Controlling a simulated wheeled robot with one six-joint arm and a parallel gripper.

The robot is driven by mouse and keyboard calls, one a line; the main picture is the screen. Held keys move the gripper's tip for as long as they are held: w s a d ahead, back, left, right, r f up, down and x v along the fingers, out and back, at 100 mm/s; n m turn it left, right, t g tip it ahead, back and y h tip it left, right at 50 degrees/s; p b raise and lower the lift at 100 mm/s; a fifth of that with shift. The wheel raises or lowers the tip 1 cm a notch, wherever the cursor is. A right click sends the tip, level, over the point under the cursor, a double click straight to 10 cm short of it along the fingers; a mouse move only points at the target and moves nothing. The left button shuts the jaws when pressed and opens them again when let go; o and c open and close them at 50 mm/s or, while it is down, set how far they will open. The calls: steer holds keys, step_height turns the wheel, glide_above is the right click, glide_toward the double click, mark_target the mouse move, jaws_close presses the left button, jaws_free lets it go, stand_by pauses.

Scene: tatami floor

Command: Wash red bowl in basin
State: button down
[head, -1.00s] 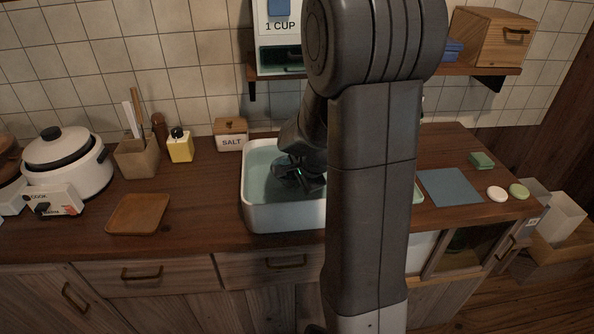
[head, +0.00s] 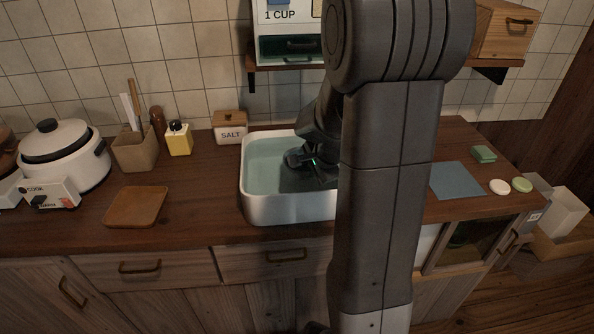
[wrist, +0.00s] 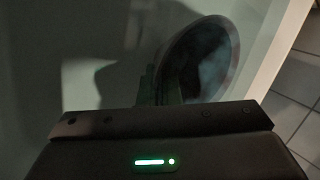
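The white basin (head: 252,204) stands on the counter with pale water (head: 262,160) in it. My gripper (head: 312,165) reaches down into the basin's right part, and my arm hides that side. In the wrist view a round, dark bowl (wrist: 208,58) appears inside the basin (wrist: 120,20), close to the wall. Its red colour does not show clearly in this dim light. My fingers (wrist: 163,85) are dark and shadowed beside the bowl's near left rim. I cannot tell whether they are closed on it. The bowl is hidden in the head view.
A salt box (head: 230,130) and yellow bottle (head: 179,140) stand behind and left of the basin. A wooden tray (head: 136,207) and rice cooker (head: 65,160) are further left. A blue-grey cloth (head: 456,181) and green sponge (head: 484,154) lie right. A shelf (head: 490,64) hangs above.

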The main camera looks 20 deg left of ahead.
mark_target(299, 172)
steer(key=shift+w+d, duration=0.2)
steer(key=shift+d, duration=0.1)
steer(key=shift+s+a+r+p, duration=0.1)
steer(key=shift+s+a+p, duration=0.4)
steer(key=shift+a, duration=0.2)
steer(key=shift+s+a+r+p, duration=0.1)
steer(key=shift+s+a+p, duration=0.3)
steer(key=shift+a+p, duration=0.25)
steer(key=shift+s+a+f+p, duration=0.15)
steer(key=shift+s+a+p, duration=0.3)
steer(key=shift+a, duration=0.35)
steer(key=shift+w+d+f+b, duration=0.15)
steer(key=shift+w+d+b, duration=0.25)
steer(key=shift+d+b, duration=0.15)
steer(key=shift+w+d+b, duration=0.5)
steer(key=shift+d, duration=0.3)
steer(key=shift+w+d+b, duration=0.45)
steer(key=shift+d, duration=0.35)
